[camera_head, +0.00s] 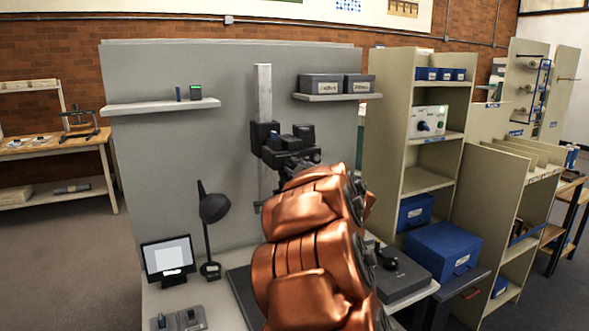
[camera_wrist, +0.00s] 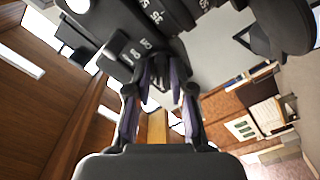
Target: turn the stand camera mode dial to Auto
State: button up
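The stand camera (camera_head: 288,142) is black and sits on a grey upright column (camera_head: 264,95) in front of a grey panel. My copper arm rises in front of it and hides its lower part. In the wrist view, black camera parts with white markings (camera_wrist: 138,50) fill the top, close beyond my fingertips. My gripper (camera_wrist: 165,75) shows there with its two fingers apart, pointing up at these parts. I cannot tell whether the fingertips touch them. The mode dial and its setting cannot be made out clearly. The gripper is hard to make out in the head view.
Below the camera is a dark baseboard (camera_head: 240,290). To its left stand a black lamp (camera_head: 213,208) and a small screen (camera_head: 168,257). Shelves with grey boxes (camera_head: 321,87) are above right. A cabinet with blue boxes (camera_head: 443,250) stands at the right.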

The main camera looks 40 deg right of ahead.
jog(key=shift+o, duration=1)
jog(key=v, duration=1.2)
